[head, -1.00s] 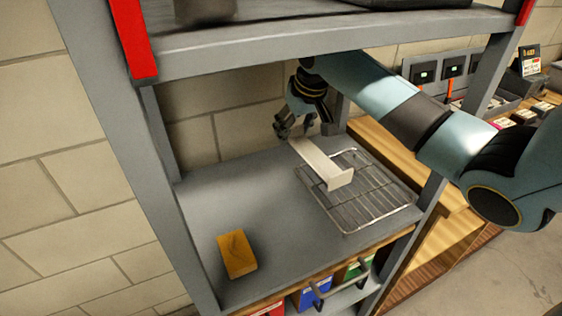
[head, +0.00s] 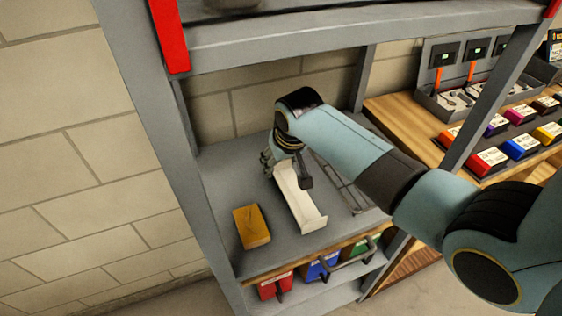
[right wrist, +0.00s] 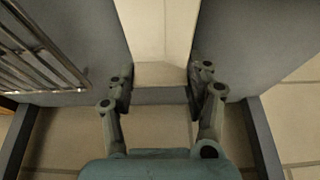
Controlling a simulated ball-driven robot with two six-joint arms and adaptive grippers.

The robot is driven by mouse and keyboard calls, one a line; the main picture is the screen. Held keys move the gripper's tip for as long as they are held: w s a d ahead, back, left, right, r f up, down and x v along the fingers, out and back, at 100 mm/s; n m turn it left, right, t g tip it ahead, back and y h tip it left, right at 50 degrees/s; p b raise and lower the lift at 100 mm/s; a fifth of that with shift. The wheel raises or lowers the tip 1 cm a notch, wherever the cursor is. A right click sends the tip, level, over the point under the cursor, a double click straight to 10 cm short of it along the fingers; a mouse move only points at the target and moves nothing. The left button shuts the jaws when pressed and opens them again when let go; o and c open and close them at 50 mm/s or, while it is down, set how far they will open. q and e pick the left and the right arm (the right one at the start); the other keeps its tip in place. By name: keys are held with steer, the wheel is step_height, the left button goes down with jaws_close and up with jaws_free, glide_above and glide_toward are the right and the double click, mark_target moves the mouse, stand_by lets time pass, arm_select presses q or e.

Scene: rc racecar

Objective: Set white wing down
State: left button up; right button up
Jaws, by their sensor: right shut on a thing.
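The white wing (head: 300,200) is a long pale strip with an upturned plate at its near end. It is over the bare grey shelf (head: 222,178), left of the wire rack (head: 352,190). My right gripper (head: 286,168) is shut on the wing's far end. In the right wrist view, the wing (right wrist: 158,35) runs away from between the fingers of the right gripper (right wrist: 160,80). I cannot tell whether the wing touches the shelf. My left gripper is not in view.
A yellow-orange block (head: 251,226) lies on the shelf close to the left of the wing. Grey posts and an upper shelf (head: 330,35) frame the space. Red, blue and green bins stand below. A wooden bench with coloured boxes (head: 490,160) is at right.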

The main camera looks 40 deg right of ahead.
mark_target(289, 182)
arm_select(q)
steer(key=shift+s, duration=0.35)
arm_select(e)
steer(key=shift+f, duration=0.3)
steer(key=o, duration=1)
steer(key=shift+f, duration=0.1)
steer(key=shift+o, duration=0.2)
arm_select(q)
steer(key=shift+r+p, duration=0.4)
arm_select(e)
steer(key=v, duration=1.2)
steer(key=shift+s, duration=0.1)
